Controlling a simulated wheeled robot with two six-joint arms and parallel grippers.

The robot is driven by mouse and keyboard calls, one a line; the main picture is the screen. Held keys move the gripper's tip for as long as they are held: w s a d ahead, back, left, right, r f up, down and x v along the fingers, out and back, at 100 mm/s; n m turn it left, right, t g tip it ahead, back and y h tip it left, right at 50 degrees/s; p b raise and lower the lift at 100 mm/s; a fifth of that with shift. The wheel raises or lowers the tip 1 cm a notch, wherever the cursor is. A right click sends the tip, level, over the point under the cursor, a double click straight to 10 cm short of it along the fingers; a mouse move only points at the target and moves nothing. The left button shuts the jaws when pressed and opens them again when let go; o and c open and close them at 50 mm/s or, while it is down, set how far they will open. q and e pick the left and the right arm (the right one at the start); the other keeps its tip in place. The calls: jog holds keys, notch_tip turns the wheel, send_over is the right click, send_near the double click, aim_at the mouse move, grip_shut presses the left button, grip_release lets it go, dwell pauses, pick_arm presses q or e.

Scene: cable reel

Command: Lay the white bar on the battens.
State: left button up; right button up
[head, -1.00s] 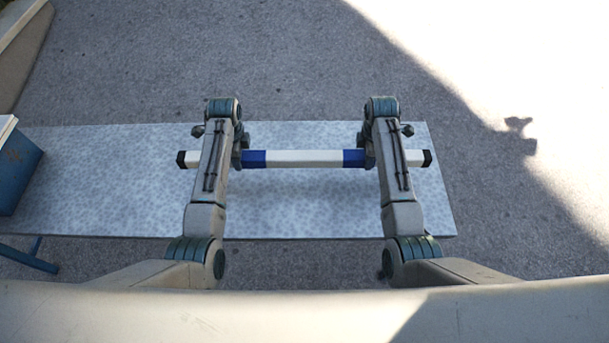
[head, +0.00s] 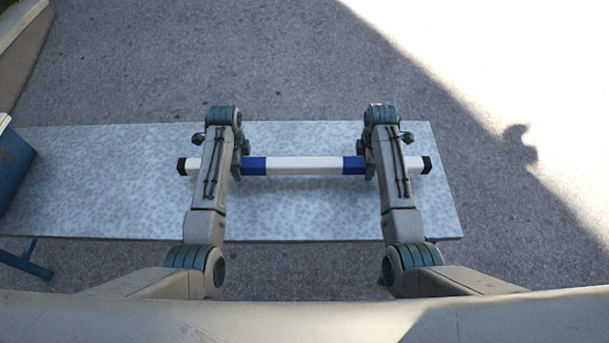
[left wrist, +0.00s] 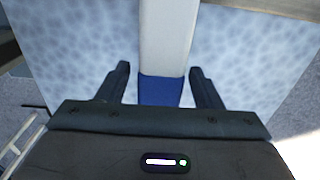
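The white bar (head: 315,166) runs left to right over the pale table, with a blue band near each hand and black ends. It looks level and appears held above the tabletop. In the left wrist view the bar (left wrist: 166,35) passes between the two fingers, the blue band close to the palm. My right gripper (head: 370,166) is at the right blue band, its fingers mostly hidden by the arm; it appears shut on the bar too. I can make out no battens.
The speckled pale table (head: 110,180) stretches left of the bar and is bare there. A blue box-like object (head: 12,165) stands at the left edge, partly out of view. Grey paving (head: 280,60) surrounds the table, sunlit at the upper right.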

jog(key=shift+r, duration=0.15)
pick_arm(q)
notch_tip(320, 180, up, 12)
pick_arm(e)
notch_tip(320, 180, up, 12)
dwell(0.7)
jog(key=shift+f, duration=0.2)
